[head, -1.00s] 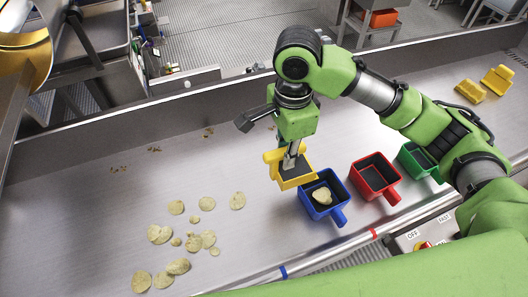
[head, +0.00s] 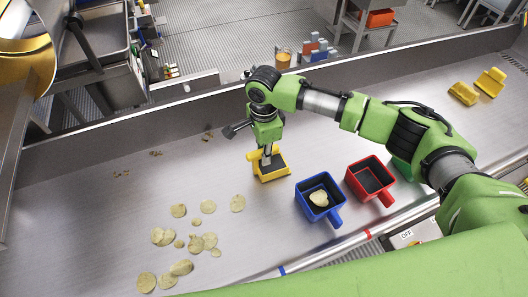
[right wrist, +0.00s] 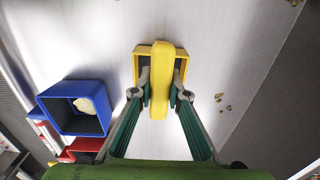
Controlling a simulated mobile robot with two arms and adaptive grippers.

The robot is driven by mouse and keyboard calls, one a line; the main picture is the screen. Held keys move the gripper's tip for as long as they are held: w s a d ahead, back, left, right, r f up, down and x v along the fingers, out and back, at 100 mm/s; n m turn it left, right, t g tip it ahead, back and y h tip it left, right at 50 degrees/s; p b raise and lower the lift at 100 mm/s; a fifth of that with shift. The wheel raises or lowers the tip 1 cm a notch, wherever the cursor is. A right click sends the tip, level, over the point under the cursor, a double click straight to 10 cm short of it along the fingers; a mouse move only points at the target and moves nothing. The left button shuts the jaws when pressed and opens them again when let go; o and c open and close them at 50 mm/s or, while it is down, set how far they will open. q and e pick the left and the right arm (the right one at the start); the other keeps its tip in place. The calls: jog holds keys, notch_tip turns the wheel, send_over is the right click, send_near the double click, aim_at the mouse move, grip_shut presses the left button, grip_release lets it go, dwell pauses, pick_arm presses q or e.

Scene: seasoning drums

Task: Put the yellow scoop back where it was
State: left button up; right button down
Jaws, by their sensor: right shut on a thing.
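My right gripper (head: 267,156) is shut on the handle of a yellow scoop (head: 272,174), up and left of the blue scoop. In the right wrist view the scoop's yellow handle (right wrist: 160,62) lies between my two fingers (right wrist: 160,92). The scoop has a dark inside and looks level and empty. I cannot tell whether it touches the metal surface or hangs just above it. My left gripper is not in view.
A blue scoop (head: 309,212) holding a chip, a red scoop (head: 358,187) and a mostly hidden green scoop (head: 402,167) stand along the near edge. Chips (head: 195,243) lie at left. Two yellow pieces (head: 463,94) (head: 491,80) lie at far right.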

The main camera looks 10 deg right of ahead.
jog(key=shift+f, duration=0.15)
jog(key=shift+f, duration=0.15)
jog(key=c, duration=2)
grip_release()
jog(key=shift+o, duration=0.2)
notch_tip(320, 180, up, 12)
jog(key=shift+r+b, duration=0.15)
jog(key=shift+b, duration=1.05)
